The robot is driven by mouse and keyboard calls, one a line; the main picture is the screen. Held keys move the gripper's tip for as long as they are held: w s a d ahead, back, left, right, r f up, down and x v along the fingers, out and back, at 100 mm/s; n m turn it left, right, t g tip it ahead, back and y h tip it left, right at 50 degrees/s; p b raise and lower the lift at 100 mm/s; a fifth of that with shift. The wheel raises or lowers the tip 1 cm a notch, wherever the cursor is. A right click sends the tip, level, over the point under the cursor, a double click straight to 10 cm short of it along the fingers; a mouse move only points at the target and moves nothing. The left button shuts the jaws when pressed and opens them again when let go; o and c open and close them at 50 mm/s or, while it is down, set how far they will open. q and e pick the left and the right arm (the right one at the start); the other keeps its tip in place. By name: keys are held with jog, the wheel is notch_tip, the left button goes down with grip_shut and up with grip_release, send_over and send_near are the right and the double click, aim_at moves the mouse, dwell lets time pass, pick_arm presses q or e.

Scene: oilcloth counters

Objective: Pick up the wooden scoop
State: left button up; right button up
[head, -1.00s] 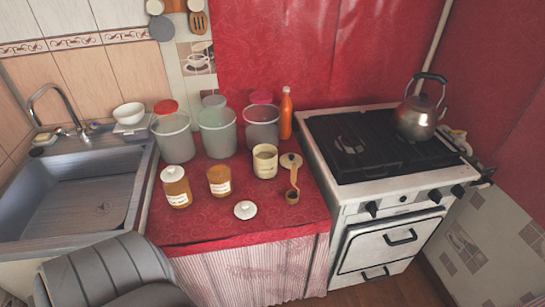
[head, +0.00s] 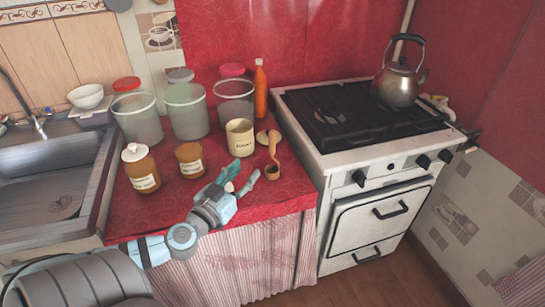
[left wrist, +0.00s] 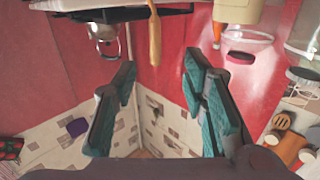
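The wooden scoop (head: 274,150) lies on the red counter, its handle toward the cream canister's round lid and its bowl end toward the counter's front. Its brown handle also shows at the top of the left wrist view (left wrist: 155,38). My left gripper (head: 242,175) reaches over the front of the counter, just left of the scoop's bowl. Its teal fingers (left wrist: 160,70) are spread apart with nothing between them, and the handle appears beyond the gap. My right gripper is in neither view.
The cream canister (head: 240,138) stands just left of the scoop, with a round lid (head: 264,136) near the handle. Two amber jars (head: 142,172) stand farther left. Clear containers (head: 186,112) and an orange bottle (head: 261,90) stand behind. The stove (head: 350,150) is on the right.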

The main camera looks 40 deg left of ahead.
aim_at(271, 145)
pick_arm(q)
jog(key=shift+h, duration=0.3)
jog(key=w+p, duration=0.1)
jog(key=w, duration=0.3)
jog(key=w+a+p, duration=0.1)
jog(key=w, duration=0.4)
jog(key=w+p, duration=0.2)
jog(key=w, duration=0.3)
jog(key=shift+w+a+r, duration=0.15)
jog(key=shift+a+r, duration=0.15)
jog(key=shift+r, duration=0.05)
jog(key=shift+w+f, duration=0.1)
grip_shut()
